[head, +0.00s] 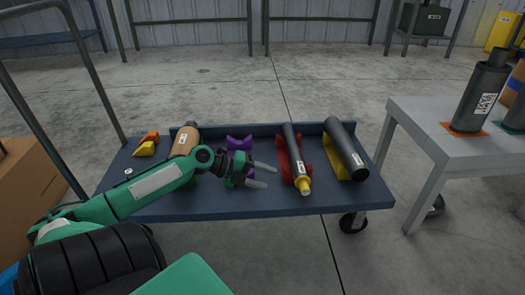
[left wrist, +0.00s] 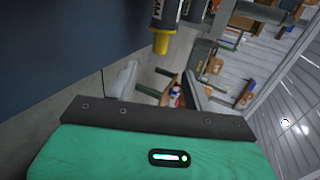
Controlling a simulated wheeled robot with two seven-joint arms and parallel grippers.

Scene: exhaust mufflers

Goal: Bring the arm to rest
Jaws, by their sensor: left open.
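My left gripper (head: 266,175) reaches in from the left over the middle of the cart, near the purple cradle (head: 240,143). Its two fingers are apart, with nothing between them. In the left wrist view its fingers (left wrist: 160,84) also show apart and empty. A slim dark muffler (head: 291,143) with a yellow end lies in a red cradle (head: 283,163), just right of the fingertips. Its yellow end (left wrist: 161,42) shows beyond the fingers in the left wrist view. My right gripper is not in view.
The dark blue cart (head: 225,206) also bears a tan-bodied muffler (head: 186,139), a thick dark muffler (head: 345,147) in a yellow cradle, and an empty orange-yellow cradle (head: 147,144). A grey table (head: 428,115) with upright mufflers stands right. A cardboard box (head: 25,185) is left.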

